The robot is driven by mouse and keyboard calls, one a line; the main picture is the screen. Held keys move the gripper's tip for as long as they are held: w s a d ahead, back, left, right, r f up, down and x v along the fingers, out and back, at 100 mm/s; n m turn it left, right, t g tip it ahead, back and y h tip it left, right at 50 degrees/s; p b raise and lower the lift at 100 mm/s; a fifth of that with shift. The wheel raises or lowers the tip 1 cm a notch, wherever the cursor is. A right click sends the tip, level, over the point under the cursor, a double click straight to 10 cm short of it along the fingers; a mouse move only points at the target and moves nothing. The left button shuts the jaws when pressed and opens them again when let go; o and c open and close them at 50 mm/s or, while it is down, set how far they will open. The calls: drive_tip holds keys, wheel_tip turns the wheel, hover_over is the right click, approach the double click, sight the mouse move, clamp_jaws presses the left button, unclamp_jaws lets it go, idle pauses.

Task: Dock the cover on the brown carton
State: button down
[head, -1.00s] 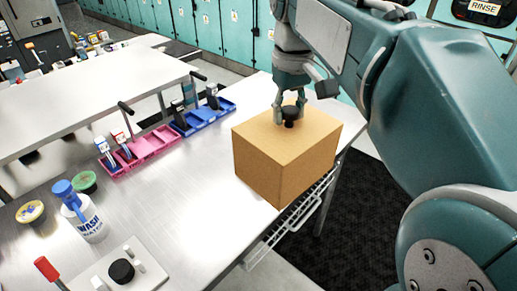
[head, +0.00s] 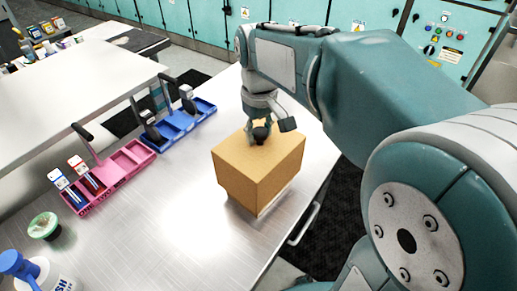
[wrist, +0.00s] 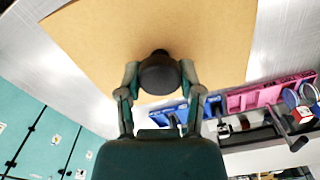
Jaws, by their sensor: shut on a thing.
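A brown carton (head: 243,178) is at the right side of the steel table (head: 165,225), close to its edge, and looks upright. A black knob (head: 262,134) stands on its flat top; the knob also shows in the wrist view (wrist: 160,74). My gripper (head: 259,131) is above the carton with its fingers on both sides of the knob, shut on it. The tan top (wrist: 165,28) fills the upper part of the wrist view. I see no seam that marks a separate cover. I cannot tell whether the carton's underside touches the table.
Pink bins (head: 124,162) and blue bins (head: 176,130) holding tools stand left of the carton. Teal cabinets (head: 196,22) line the back.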

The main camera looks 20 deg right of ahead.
sight(259, 147)
drive_tip(key=shift+f, duration=2.3)
drive_tip(key=shift+c, duration=1.3)
unclamp_jaws()
wheel_tip(259, 147, up, 12)
drive_tip(key=shift+r, duration=0.2)
drive_tip(key=s, duration=0.2)
drive_tip(key=s+f+m+t, duration=0.1)
drive_tip(key=s, duration=0.1)
drive_tip(key=s+f+t, duration=0.1)
drive_tip(key=s, duration=0.1)
drive_tip(key=shift+s, duration=0.3)
drive_tip(key=s+f+m+t, duration=0.2)
drive_tip(key=s+f+t, duration=0.1)
drive_tip(key=s+f, duration=0.3)
drive_tip(key=shift+s+f+t, duration=0.25)
drive_tip(key=shift+s+t, duration=0.05)
drive_tip(key=shift+s, duration=0.45)
